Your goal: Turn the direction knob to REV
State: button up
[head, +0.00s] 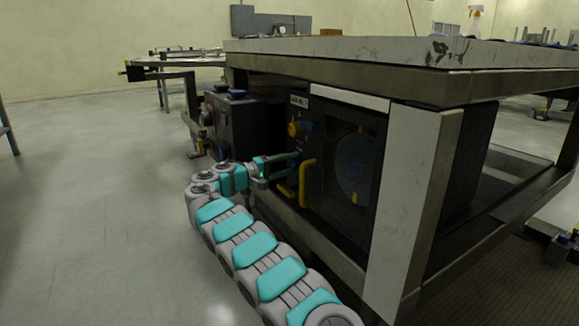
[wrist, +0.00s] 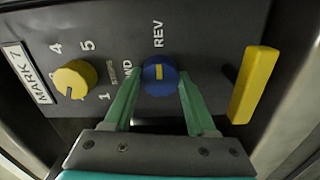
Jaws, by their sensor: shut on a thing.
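The direction knob (wrist: 160,82) is round and blue with a short yellow mark, on a dark panel in the wrist view. The word REV (wrist: 158,33) is printed above it. A partly covered label (wrist: 127,71) ending in D is to its left. In the head view my gripper (head: 294,158) reaches the panel under the table; the held knob is hidden there.
A yellow knob (wrist: 74,79) with numbers around it is left of the blue knob. A yellow handle (wrist: 254,85) stands out close on the right. The tabletop (head: 340,48) overhangs the panel. A pale leg (head: 408,190) is to the right; open floor (head: 90,180) is to the left.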

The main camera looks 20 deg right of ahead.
jog(key=shift+f, duration=0.1)
dwell(0.5)
jog(key=o, duration=1.4)
jog(key=a, duration=0.2)
jog(key=s+a, duration=0.1)
jog(key=a, duration=0.2)
jog(key=a+p, duration=0.1)
jog(key=a, duration=0.1)
jog(key=shift+s+a, duration=0.25)
jog(key=shift+a, duration=0.05)
